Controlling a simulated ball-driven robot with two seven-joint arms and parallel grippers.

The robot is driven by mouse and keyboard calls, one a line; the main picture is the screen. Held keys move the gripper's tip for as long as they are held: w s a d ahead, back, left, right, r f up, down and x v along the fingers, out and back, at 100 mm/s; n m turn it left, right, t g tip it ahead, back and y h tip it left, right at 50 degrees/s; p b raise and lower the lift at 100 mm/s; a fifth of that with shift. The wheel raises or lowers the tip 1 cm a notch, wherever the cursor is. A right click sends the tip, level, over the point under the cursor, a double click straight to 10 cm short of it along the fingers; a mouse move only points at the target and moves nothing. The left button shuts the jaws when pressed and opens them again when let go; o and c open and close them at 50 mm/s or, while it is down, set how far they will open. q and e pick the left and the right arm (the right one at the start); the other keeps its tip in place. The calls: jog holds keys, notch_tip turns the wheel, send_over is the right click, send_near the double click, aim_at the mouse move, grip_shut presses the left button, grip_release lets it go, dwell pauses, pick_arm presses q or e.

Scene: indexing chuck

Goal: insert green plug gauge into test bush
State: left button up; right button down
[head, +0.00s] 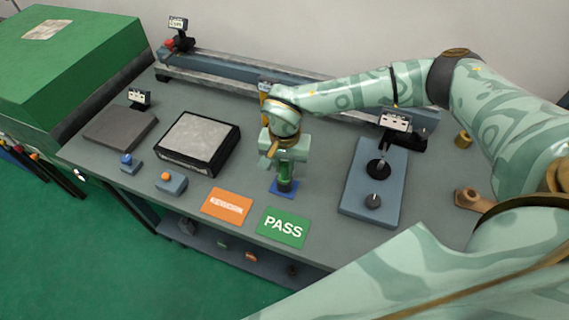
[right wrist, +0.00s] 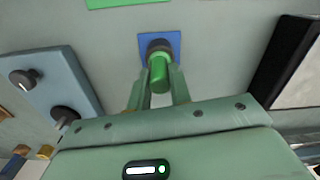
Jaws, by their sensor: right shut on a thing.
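My right gripper (right wrist: 160,85) is shut on the green plug gauge (right wrist: 158,73), which sits between the two fingers. The far end of the gauge meets a dark round piece, which looks like the test bush (right wrist: 158,45), over a blue square (right wrist: 174,39). I cannot tell whether the gauge is inside the bush or only in line with it. In the head view my right gripper (head: 286,170) points down over the blue square (head: 274,186), and the gauge shows small and green (head: 285,185). My left gripper is not in view.
The green PASS card (head: 282,227) and an orange card (head: 227,206) lie in front. A blue-grey fixture (head: 355,190) with dark knobs stands at right. A black-edged plate (head: 198,143) lies at left. A long rail (head: 220,72) runs along the back.

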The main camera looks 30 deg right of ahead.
jog(key=shift+r, duration=0.15)
dwell(0.3)
jog(key=shift+r+p, duration=3.45)
jog(key=shift+r, duration=0.5)
